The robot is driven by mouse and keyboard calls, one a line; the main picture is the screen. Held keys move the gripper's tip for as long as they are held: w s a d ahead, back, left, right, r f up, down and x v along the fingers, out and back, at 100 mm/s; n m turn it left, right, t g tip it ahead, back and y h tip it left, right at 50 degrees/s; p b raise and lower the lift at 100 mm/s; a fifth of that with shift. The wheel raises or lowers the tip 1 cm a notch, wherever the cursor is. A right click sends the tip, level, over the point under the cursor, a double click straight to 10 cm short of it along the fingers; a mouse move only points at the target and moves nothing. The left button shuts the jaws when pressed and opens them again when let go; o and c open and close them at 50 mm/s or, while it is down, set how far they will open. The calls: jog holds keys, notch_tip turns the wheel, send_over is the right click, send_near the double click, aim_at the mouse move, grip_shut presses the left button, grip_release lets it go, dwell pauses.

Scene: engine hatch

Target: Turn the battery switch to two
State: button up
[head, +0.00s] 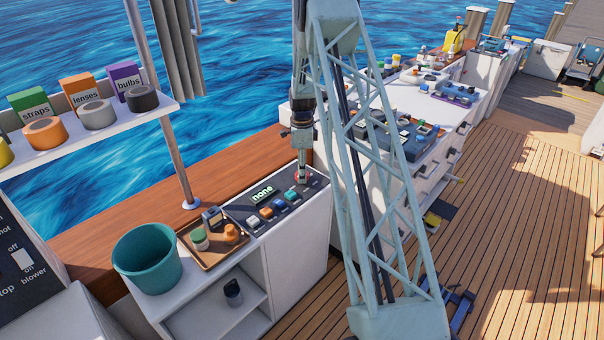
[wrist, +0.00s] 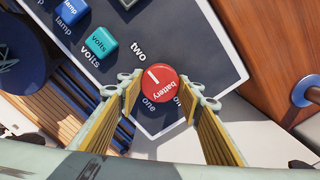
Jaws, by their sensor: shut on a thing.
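The battery switch is a round red knob (wrist: 160,88) on a dark panel, with "battery" written on it and a white mark. The mark sits on the knob's upper left side in the wrist view, roughly toward the printed word "two" (wrist: 138,51). The word "one" (wrist: 148,104) is below the knob, and another label beside it is partly hidden. My gripper (wrist: 160,94) has one finger on each side of the knob and is shut on it. In the head view my gripper (head: 303,179) reaches straight down to the panel's far right end.
The panel (head: 248,217) also carries a display reading "none" (head: 262,193) and a row of coloured buttons. A tray (head: 205,258) with small items and a teal bucket (head: 148,258) stand to the left. A cluttered white counter (head: 455,108) is to the right.

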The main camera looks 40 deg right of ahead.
jog(key=o, duration=0.9)
jog(key=shift+c, duration=0.2)
jog(key=shift+r, duration=0.1)
notch_tip(320, 180, up, 12)
dwell(0.4)
jog(key=shift+d, duration=0.1)
dwell(0.5)
